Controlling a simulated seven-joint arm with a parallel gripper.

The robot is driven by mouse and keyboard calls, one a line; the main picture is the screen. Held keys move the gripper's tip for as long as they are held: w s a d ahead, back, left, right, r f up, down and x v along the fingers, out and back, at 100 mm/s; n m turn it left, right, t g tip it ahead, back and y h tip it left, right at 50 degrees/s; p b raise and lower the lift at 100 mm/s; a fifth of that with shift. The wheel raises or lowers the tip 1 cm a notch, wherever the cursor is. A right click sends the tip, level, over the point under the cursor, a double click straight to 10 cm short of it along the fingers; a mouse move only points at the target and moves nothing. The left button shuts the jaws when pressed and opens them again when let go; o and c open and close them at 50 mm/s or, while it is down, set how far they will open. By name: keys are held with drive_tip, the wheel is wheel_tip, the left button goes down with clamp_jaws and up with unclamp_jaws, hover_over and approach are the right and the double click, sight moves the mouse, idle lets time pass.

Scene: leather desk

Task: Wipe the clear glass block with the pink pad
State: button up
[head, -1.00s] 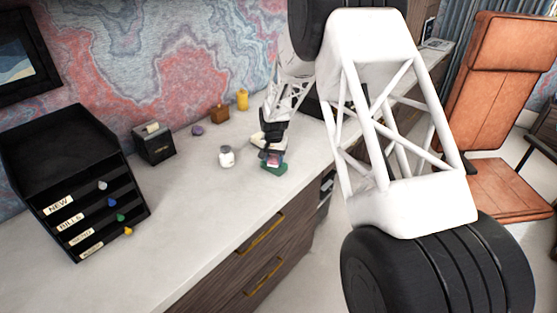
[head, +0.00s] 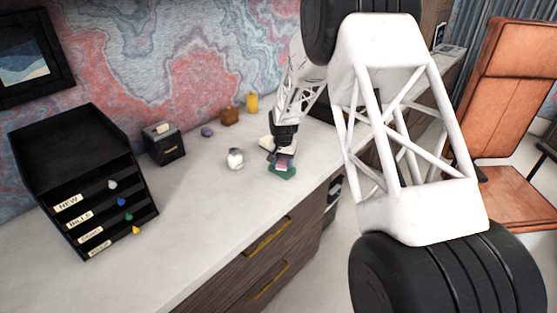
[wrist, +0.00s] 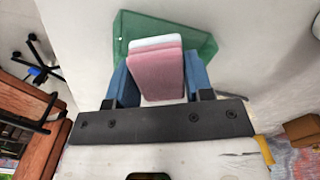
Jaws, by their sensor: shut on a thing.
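My gripper (wrist: 160,82) is shut on the pink pad (wrist: 158,78), a pink block with a white layer at its far end, held between blue fingers. In the head view the pad (head: 282,163) shows as a small pink patch below my gripper (head: 283,156). A flat dark-green piece (head: 284,174) lies under the pad; the wrist view shows its wider green surface (wrist: 204,46). I cannot tell whether the pad touches it or hovers. I cannot clearly make out a clear glass block; a small whitish, shiny object (head: 235,159) stands left of my gripper.
A black tray organizer (head: 75,150) with labelled slots and a small black box (head: 164,145) stand left. A purple lump (head: 207,132), a brown block (head: 229,117) and a yellow cylinder (head: 252,103) stand near the wall. The white desktop (head: 190,210) is clear at front.

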drive_tip(key=shift+s+d, duration=1.1)
drive_tip(key=shift+d, duration=0.05)
wheel_tip(320, 180, up, 8)
drive_tip(key=shift+s, duration=0.15)
drive_tip(key=s+a+f+m, duration=0.2)
drive_tip(key=s+a+f, duration=0.1)
drive_tip(key=s, duration=0.8)
drive_tip(key=s+a+f+m, duration=0.2)
drive_tip(key=s+a+m, duration=0.1)
drive_tip(key=s, duration=0.7)
drive_tip(key=shift+s+a+f+m, duration=0.3)
drive_tip(key=shift+s+a+f, duration=0.1)
drive_tip(key=shift+a, duration=0.3)
drive_tip(key=w+a, duration=0.1)
drive_tip(key=w, duration=0.4)
drive_tip(key=w+a+f, duration=0.1)
drive_tip(key=w+a, duration=0.1)
drive_tip(key=w, duration=0.3)
drive_tip(key=w+a, duration=0.1)
drive_tip(key=w, duration=0.4)
drive_tip(key=shift+w+a+f, duration=0.2)
drive_tip(key=shift+f, duration=0.05)
